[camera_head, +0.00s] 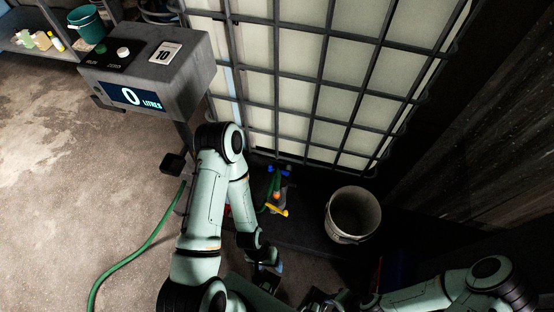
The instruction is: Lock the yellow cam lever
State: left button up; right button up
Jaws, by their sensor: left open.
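The yellow cam lever (277,211) shows small near the bottom of the caged tank, by a green hose end (268,195) and a small orange part (277,196). I cannot tell from this view whether the lever is folded in or swung out. My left gripper (268,264) is open, just below the lever in the picture and apart from it. My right gripper (338,300) is dark and partly cut off at the bottom edge, further right and away from the lever. Its fingers cannot be made out.
The caged tank (296,104) fills the upper middle, with a blue fitting (278,169) at its base. A white bucket (353,214) stands right of the lever. A display console (150,75) reads 0 litres. The green hose (135,252) runs over the floor at left.

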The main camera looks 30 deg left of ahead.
aim_at(285, 213)
jog(key=k+j+u, duration=0.35)
jog(key=j+u, duration=0.15)
jog(key=i+j+u, duration=0.4)
